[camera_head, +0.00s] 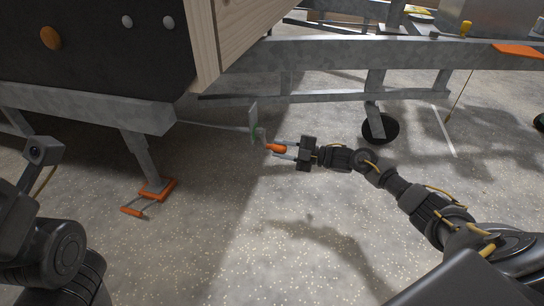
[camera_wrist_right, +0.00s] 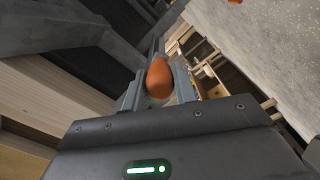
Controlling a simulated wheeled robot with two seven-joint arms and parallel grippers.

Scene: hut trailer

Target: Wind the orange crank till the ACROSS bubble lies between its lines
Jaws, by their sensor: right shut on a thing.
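The orange crank handle (camera_head: 276,148) sits at the end of a thin rod by the trailer's frame. My right gripper (camera_head: 284,151) is shut on the handle, its fingers on either side of it. In the right wrist view the orange handle (camera_wrist_right: 159,78) lies between the two fingers (camera_wrist_right: 158,92). My left arm shows at the left edge of the head view, but its gripper fingers are not in view. The ACROSS bubble cannot be made out; small round fittings stand on the trailer frame at the upper right.
The trailer's wooden and dark hut wall (camera_head: 110,40) is at the upper left above a grey steel frame (camera_head: 400,52). A steel leg with an orange foot (camera_head: 157,189) stands at the left. A black wheel (camera_head: 380,128) is behind my right arm. The speckled floor in front is clear.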

